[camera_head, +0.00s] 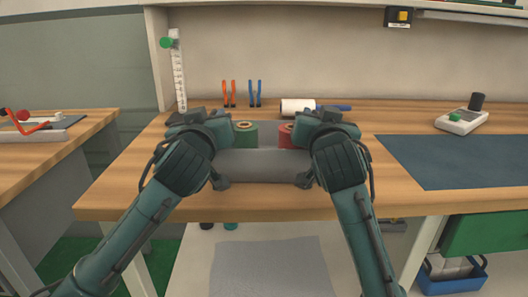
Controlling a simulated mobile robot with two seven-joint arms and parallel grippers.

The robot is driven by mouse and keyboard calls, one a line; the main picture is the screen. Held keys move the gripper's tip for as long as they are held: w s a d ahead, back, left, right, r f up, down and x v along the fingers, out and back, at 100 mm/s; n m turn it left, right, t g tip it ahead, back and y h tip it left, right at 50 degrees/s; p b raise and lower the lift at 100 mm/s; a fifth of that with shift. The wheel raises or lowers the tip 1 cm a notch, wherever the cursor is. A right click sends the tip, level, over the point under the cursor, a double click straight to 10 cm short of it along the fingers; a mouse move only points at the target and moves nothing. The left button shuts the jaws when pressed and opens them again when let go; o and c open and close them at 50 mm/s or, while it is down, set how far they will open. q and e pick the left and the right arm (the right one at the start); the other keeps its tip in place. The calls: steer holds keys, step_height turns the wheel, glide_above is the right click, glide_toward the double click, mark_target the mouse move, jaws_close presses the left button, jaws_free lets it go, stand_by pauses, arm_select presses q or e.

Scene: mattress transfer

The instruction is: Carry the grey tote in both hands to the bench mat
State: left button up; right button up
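The grey tote (262,164) is over the near part of the wooden bench top, left of the bench mat, and looks level. I cannot tell if it rests on the wood or hangs just above. A green spool (245,135) and a red spool (287,136) stand in it. My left gripper (216,160) is at its left end and my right gripper (308,160) at its right end. Dark finger parts show at the front corners; my wrists hide the rest, so their closing is unclear. The dark blue bench mat (455,160) lies flat and bare at the right.
A white roll (297,106), blue-handled tool (333,107), orange pliers (229,93) and blue pliers (255,93) are at the back. A small device (461,119) stands behind the mat. Bare wood (340,195) lies right of the tote. A side table (60,155) is at left.

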arm_select(q)
jaws_close()
arm_select(e)
jaws_close()
arm_select(q)
steer(key=shift+r, duration=0.15)
arm_select(e)
steer(key=shift+r, duration=0.2)
